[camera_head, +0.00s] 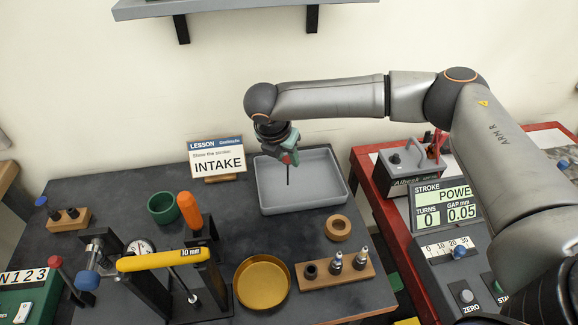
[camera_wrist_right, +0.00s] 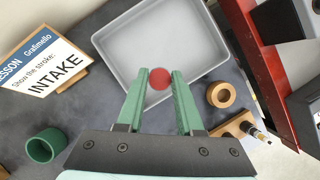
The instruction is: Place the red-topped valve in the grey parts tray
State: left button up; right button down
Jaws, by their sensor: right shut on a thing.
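The valve shows in the head view as a thin dark stem (camera_head: 288,176) hanging upright below my right gripper (camera_head: 289,157). Its round red top (camera_wrist_right: 160,78) shows between the green fingers in the right wrist view. My right gripper is shut on the valve. The grey parts tray (camera_head: 325,204) is a shallow, empty rectangular tray on the dark bench. The gripper and valve are over the left part of the tray in the head view; the stem tip's height above the floor is hard to tell. My left gripper is not in view.
The INTAKE sign (camera_head: 218,160) stands left of the tray. A wooden ring (camera_head: 338,228) and a wooden block (camera_head: 347,279) with metal parts lie in front. A green cup (camera_head: 163,208), a brass dish (camera_head: 262,307) and a yellow-handled tool (camera_head: 163,260) are further left and nearer.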

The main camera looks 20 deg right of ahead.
jog(key=shift+w+d+f, duration=0.3)
jog(key=shift+f, duration=0.25)
jog(key=shift+w+d+f, duration=0.1)
jog(key=shift+f, duration=0.8)
jog(key=shift+w+d+f, duration=0.1)
jog(key=shift+f, duration=0.8)
jog(key=shift+f, duration=0.15)
jog(key=c, duration=0.6)
grip_release()
jog(key=shift+o, duration=0.2)
jog(key=v, duration=1.2)
jog(key=shift+p, duration=0.3)
